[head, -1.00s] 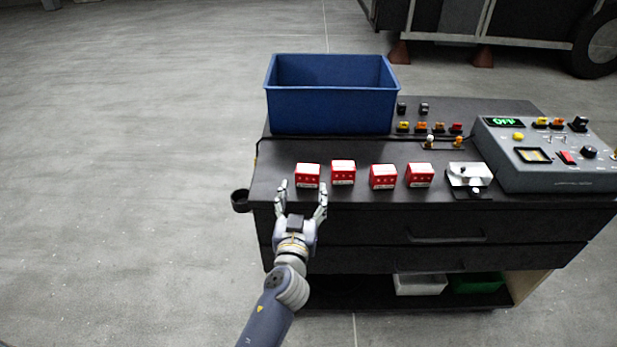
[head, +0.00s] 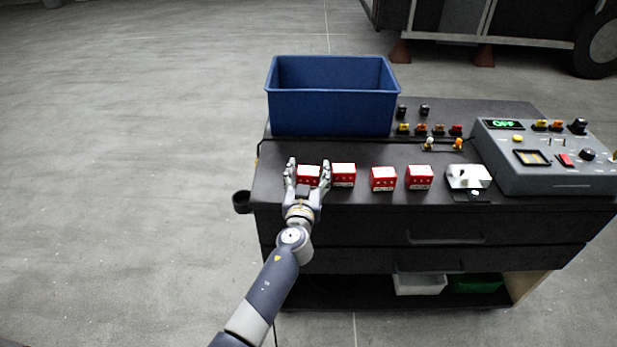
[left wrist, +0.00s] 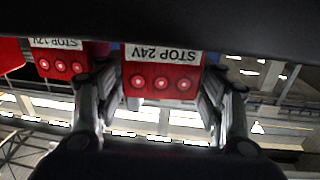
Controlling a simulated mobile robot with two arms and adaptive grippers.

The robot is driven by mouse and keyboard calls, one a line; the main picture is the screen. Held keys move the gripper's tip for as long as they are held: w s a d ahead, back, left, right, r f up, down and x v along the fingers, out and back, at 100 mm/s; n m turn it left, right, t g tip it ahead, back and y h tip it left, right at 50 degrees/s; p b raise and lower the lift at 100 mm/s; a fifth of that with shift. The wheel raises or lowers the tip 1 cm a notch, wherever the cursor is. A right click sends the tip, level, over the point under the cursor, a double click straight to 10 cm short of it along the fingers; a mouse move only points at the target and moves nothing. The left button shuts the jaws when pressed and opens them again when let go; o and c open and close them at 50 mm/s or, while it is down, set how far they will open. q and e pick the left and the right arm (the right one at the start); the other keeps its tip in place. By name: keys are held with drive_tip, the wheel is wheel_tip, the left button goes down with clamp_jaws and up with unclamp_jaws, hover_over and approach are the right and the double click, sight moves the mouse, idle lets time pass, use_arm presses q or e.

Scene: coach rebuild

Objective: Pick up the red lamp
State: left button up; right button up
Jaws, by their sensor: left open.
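Several red lamps with white labels stand in a row on the dark cart top. The leftmost red lamp (head: 308,176) is between the fingers of my left gripper (head: 307,172). In the left wrist view this lamp (left wrist: 162,77) reads "STOP 24V", upside down, and sits between the open fingers (left wrist: 160,105). I cannot tell whether either finger touches it. A second red lamp (head: 343,175) stands just to its right; in the left wrist view a lamp (left wrist: 60,62) reads "STOP 12V". Two more red lamps, one (head: 383,179) and another (head: 419,177), stand farther right. My right gripper is not in view.
A blue bin (head: 332,112) stands behind the lamps on the cart top (head: 270,195). A metal fixture (head: 467,177) and a grey control console (head: 548,175) reading "OFF" are at right. Small coloured parts (head: 438,130) sit behind. A black cup (head: 241,203) is on the cart's left side.

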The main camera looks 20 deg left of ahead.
use_arm(q)
drive_tip(key=shift+w, duration=0.15)
drive_tip(key=c, duration=0.9)
drive_tip(key=shift+r, duration=0.15)
